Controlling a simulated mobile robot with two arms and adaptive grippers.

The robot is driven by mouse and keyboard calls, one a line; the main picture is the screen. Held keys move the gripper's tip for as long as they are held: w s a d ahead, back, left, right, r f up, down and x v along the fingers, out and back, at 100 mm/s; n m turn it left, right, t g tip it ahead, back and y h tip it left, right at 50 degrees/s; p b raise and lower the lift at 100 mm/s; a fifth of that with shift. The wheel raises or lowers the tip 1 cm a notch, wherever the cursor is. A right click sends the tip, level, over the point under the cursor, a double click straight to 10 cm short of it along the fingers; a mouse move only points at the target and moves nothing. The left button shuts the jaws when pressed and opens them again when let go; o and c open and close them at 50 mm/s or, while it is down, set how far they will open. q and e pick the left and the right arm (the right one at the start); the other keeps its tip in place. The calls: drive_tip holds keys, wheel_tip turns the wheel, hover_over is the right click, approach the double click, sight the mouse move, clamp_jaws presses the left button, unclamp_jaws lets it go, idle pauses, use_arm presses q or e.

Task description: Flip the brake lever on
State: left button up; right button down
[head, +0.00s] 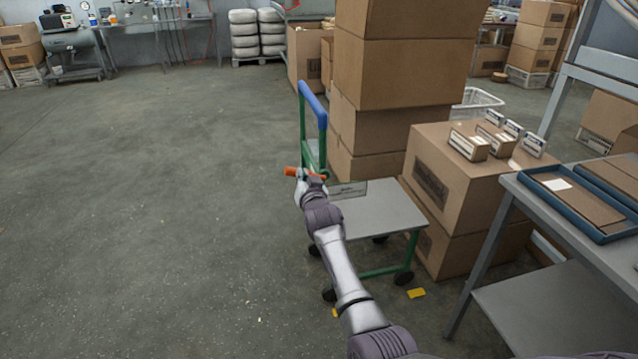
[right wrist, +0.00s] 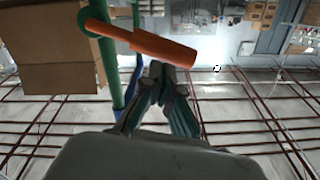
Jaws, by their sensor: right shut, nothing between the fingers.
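The orange brake lever (head: 291,171) is on the green frame of a trolley (head: 375,208) that has a grey deck and a blue handle (head: 313,103). In the right wrist view the lever (right wrist: 150,45) is a thick orange bar, slightly tilted, beside a green post (right wrist: 108,70). My right gripper (head: 303,181) is shut and empty at the lever. In the right wrist view its fingertips (right wrist: 163,70) are close together right by the bar's thick end; I cannot tell whether they touch it. My left gripper is not in view.
Tall stacked cardboard boxes (head: 402,60) stand behind the trolley, and more boxes (head: 450,180) stand to its right. A grey table (head: 520,190) with blue trays (head: 570,212) is at the right. The floor (head: 150,220) on the left is clear.

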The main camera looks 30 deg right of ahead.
drive_tip(key=v, duration=1)
drive_tip(key=shift+r, duration=0.25)
drive_tip(key=shift+s+d, duration=0.1)
